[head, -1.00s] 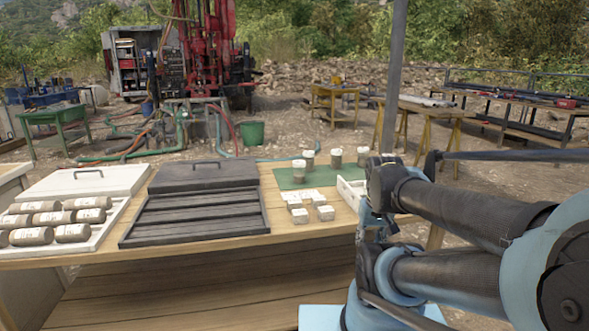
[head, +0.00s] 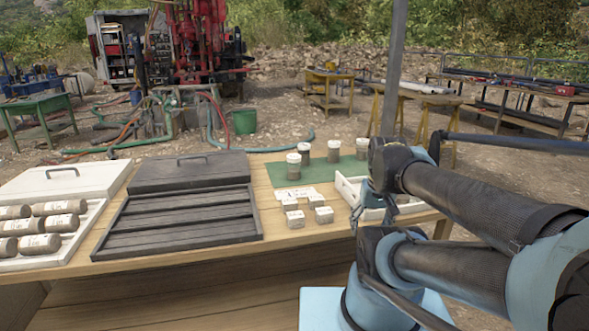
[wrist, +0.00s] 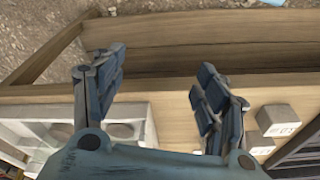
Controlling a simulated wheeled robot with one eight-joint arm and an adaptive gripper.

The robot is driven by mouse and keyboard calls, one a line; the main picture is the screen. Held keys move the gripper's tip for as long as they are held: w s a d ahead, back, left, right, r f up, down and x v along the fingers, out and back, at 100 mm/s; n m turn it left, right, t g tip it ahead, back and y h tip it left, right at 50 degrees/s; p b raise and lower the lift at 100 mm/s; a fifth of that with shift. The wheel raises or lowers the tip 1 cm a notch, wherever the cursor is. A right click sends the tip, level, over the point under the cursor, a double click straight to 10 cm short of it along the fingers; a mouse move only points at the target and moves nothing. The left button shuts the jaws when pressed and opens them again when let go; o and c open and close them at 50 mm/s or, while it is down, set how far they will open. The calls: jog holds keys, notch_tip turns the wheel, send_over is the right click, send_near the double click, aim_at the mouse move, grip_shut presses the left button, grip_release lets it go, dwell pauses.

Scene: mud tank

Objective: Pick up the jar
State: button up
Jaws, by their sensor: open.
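Several jars with white lids and grey-brown contents stand upright on a green mat (head: 320,174) at the back right of the wooden table. The nearest jar (head: 293,167) is the leftmost; another jar (head: 362,149) stands at the right. I cannot tell which jar is meant. My gripper (wrist: 160,62) is open and empty in the wrist view. Its two fingers are spread over the table's wooden edge, with nothing between them but wood. The jars on the mat do not show in the wrist view.
White boxes (head: 295,219) sit in front of the mat. A white tray (head: 347,190) lies right of it, partly behind my arm. A black slotted tray (head: 185,225) and a white tray of brown cylinders (head: 82,236) fill the left. A grey post (head: 393,70) rises behind.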

jog(key=w+a+r+m+y, duration=0.1)
jog(key=w+a+r+m, duration=0.3)
jog(key=w+r+m, duration=0.45)
notch_tip(320, 180, up, 8)
jog(key=f+m+y, duration=0.1)
jog(key=m+y, duration=0.2)
jog(key=m, duration=1.2)
send_over(295, 156)
jog(key=s+d, duration=0.3)
jog(key=d, duration=0.1)
jog(key=x, duration=1.1)
jog(key=shift+w, duration=0.15)
jog(key=shift+x, duration=2.55)
jog(key=shift+w+a+r, duration=0.1)
jog(key=shift+w+a, duration=0.05)
jog(key=shift+w, duration=0.05)
jog(key=c, duration=1.5)
